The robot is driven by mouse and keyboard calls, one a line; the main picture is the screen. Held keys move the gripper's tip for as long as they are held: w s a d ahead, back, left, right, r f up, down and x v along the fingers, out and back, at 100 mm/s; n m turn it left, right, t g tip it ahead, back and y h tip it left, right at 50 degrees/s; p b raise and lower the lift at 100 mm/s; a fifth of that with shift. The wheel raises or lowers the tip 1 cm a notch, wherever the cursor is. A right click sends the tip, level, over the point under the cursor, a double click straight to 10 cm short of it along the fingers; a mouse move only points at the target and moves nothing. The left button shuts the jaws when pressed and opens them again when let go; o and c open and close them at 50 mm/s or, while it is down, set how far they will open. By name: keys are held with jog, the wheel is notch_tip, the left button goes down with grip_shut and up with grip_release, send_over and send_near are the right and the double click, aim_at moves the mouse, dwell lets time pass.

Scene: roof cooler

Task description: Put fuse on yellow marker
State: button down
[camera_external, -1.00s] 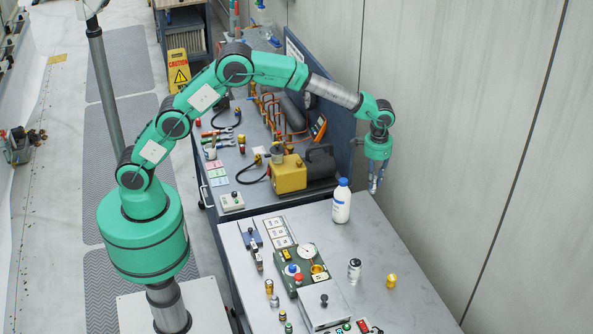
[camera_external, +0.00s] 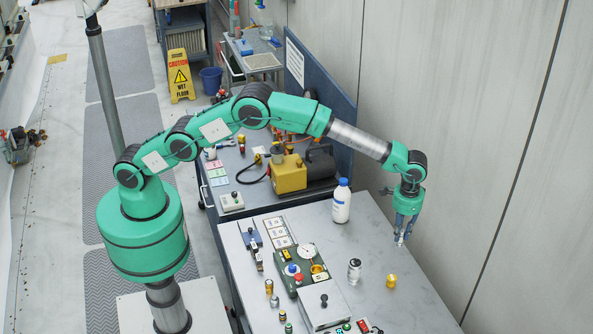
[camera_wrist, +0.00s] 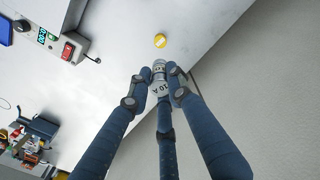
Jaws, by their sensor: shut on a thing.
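My gripper (camera_external: 402,238) is shut on the fuse, a small pale cylinder. In the wrist view the fuse (camera_wrist: 158,80) shows between my blue fingers, marked "10 A". In the external view it is mostly hidden by the fingers. They point down and hold it above the right part of the grey bench. The yellow marker (camera_external: 391,281) stands on the bench, lower in the picture than my gripper and slightly left. In the wrist view the yellow marker (camera_wrist: 160,41) shows as a round top beyond the fuse, apart from it.
A black and silver cylinder (camera_external: 354,271) stands left of the marker. A white bottle with a blue cap (camera_external: 342,201) stands left of my gripper. A green gauge box (camera_external: 299,268) is further left. The wall (camera_external: 480,120) runs along the right. Bench around the marker is clear.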

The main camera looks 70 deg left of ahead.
send_over(392, 277)
notch_tip(392, 277, down, 8)
jog(key=shift+r, duration=0.1)
dwell(0.3)
notch_tip(392, 277, down, 6)
dwell(0.5)
jog(key=shift+f, duration=0.2)
jog(key=shift+f, duration=1.8)
jog(key=shift+f, duration=0.15)
jog(key=c, duration=1.6)
grip_release()
